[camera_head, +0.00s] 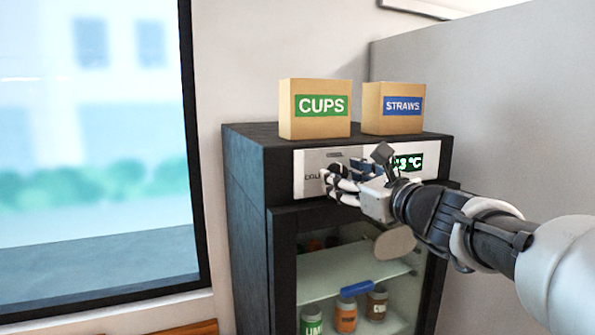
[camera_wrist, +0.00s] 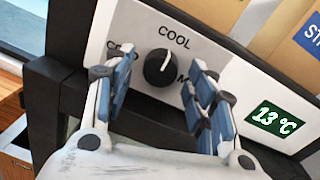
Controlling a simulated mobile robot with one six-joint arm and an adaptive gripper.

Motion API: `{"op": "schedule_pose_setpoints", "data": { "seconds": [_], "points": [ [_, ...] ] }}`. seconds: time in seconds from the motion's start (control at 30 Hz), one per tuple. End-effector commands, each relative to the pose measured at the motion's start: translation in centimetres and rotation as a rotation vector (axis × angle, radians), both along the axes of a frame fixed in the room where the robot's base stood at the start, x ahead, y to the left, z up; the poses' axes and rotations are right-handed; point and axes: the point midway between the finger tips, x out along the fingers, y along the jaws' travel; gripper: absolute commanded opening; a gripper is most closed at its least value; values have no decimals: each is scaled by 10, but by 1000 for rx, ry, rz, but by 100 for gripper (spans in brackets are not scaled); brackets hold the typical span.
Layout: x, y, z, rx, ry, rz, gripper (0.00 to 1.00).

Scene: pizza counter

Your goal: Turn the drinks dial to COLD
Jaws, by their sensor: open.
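The drinks dial (camera_wrist: 159,68) is a round black knob on the pale control panel (camera_wrist: 125,30) of the fridge. A light mark on the knob points up, toward the word COOL. The COLD label (camera_wrist: 121,50) on the left is partly covered by a finger, and a label starting with M on the right is mostly hidden. My gripper (camera_wrist: 160,76) is open, with one blue-padded finger on each side of the dial; I cannot tell whether they touch it. In the head view my gripper (camera_head: 336,184) is at the panel and hides the dial.
A green display (camera_wrist: 276,119) reads 13 °C. The black fridge (camera_head: 245,215) holds several jars behind its front. A CUPS box (camera_head: 315,124) and a STRAWS box (camera_head: 393,124) stand on top. A grey wall (camera_head: 500,120) is at the right, a window (camera_head: 95,150) at the left.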

Motion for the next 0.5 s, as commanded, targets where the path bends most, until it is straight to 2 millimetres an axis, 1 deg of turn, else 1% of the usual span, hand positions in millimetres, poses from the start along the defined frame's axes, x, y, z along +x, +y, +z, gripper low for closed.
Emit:
{"op": "schedule_pose_setpoints", "data": {
  "seconds": [0.3, 0.5],
  "points": [
    [0, 0, 0, -1, -1, -1, 50],
    [0, 0, 0, 0, 0, -1, 37]
  ]
}}
